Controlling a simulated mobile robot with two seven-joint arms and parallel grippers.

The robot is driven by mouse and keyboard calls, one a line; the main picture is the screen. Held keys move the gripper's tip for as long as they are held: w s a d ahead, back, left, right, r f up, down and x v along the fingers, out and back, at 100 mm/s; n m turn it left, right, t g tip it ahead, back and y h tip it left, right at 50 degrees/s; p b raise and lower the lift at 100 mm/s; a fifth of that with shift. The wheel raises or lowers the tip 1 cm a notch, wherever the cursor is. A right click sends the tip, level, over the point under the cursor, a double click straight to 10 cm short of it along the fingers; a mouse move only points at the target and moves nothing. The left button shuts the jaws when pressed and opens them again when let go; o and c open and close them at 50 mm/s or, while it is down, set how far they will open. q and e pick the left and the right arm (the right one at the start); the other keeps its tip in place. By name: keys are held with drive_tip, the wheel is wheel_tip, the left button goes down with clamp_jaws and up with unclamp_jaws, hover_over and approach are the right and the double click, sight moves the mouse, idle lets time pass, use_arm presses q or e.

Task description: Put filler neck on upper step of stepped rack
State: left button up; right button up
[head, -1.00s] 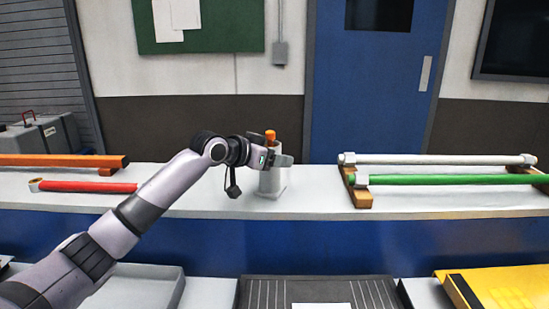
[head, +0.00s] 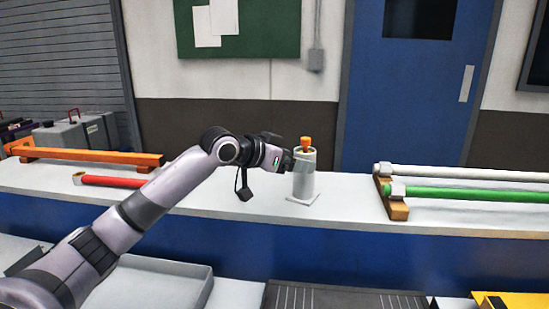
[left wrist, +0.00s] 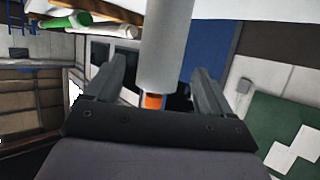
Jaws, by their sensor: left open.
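A pale grey upright cylinder with an orange top, which I take for the filler neck (head: 304,181), stands on a small white square plate (head: 303,200) on the counter. My left gripper (head: 290,161) is at its left side, near its upper half. In the left wrist view the cylinder (left wrist: 166,45) appears between the two open, spread fingers (left wrist: 158,80), with a gap showing at least on one side. The wooden support (head: 391,198) at right, carrying a white and a green tube, may be the stepped rack; I cannot tell. My right gripper is not in view.
A white tube (head: 450,174) and a green tube (head: 470,194) lie at right. A red tube (head: 108,181) and an orange bar (head: 95,157) lie at left. A grey tray (head: 165,287) is in front. The counter is clear between the cylinder and the right support.

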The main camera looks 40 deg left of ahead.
use_arm(q)
drive_tip(key=v, duration=0.6)
drive_tip(key=shift+b, duration=0.4)
drive_tip(key=shift+s, duration=0.1)
